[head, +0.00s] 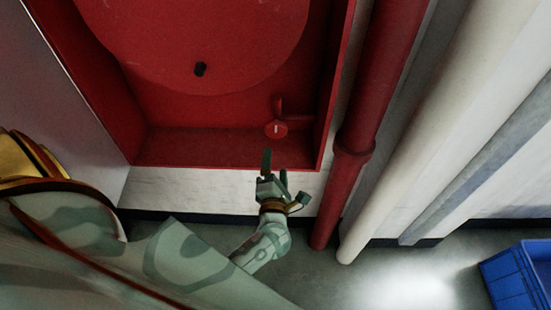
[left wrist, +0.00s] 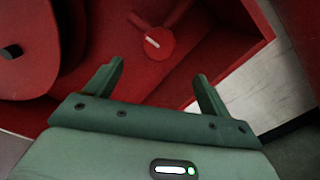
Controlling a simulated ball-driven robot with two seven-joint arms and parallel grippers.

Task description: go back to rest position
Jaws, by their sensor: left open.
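My left gripper (head: 275,175) is in front of the lower edge of an open red cabinet. Its jaws are open and nothing is between them; the left wrist view shows the two fingers (left wrist: 155,82) spread apart. My right gripper is not in view.
The red cabinet (head: 235,148) holds a large red disc (head: 195,45) with a black knob (head: 200,69). A red pipe (head: 352,130) and a pale pipe (head: 415,140) run along the wall to the right. A blue crate (head: 513,285) stands at the lower right. The floor between is clear.

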